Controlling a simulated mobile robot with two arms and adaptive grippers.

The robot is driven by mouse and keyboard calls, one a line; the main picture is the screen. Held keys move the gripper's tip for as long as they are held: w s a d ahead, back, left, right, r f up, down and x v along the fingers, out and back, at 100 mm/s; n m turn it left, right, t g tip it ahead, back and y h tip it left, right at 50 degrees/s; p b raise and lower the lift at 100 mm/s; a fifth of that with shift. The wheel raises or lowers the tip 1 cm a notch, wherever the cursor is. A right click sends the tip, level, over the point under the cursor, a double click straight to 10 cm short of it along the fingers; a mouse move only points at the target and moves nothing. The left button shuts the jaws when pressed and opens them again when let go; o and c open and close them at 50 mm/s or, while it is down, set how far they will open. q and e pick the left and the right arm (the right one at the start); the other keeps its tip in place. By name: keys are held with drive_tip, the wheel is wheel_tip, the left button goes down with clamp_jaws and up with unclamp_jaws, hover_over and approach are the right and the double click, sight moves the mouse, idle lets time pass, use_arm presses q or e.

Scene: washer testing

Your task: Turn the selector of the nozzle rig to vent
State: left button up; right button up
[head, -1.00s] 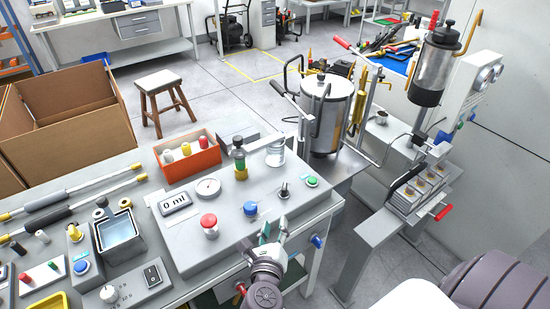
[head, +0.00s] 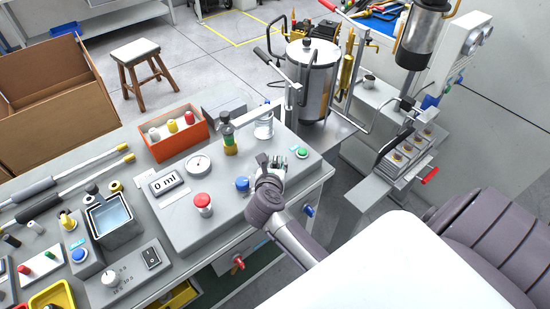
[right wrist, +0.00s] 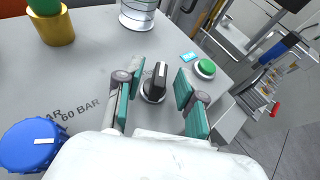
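The nozzle rig (head: 178,235) is a grey console on the bench. Its selector, a black knob with a light pointer line on a round base (right wrist: 155,84), shows in the right wrist view. My right gripper (right wrist: 160,75) is open, with one teal-padded finger on each side of the selector and a gap on both sides. My left gripper is not in view.
A green button (right wrist: 204,69) is just right of the selector, and a blue knob (right wrist: 34,145) is at lower left. A red knob (head: 203,203), a gauge (head: 198,164) and a "0 ml" display (head: 166,183) are on the console. A metal tank (head: 313,80) stands behind.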

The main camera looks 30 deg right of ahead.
drive_tip(key=shift+w+d+f, duration=0.25)
drive_tip(key=shift+w+d, duration=0.2)
drive_tip(key=shift+w, duration=0.05)
clamp_jaws()
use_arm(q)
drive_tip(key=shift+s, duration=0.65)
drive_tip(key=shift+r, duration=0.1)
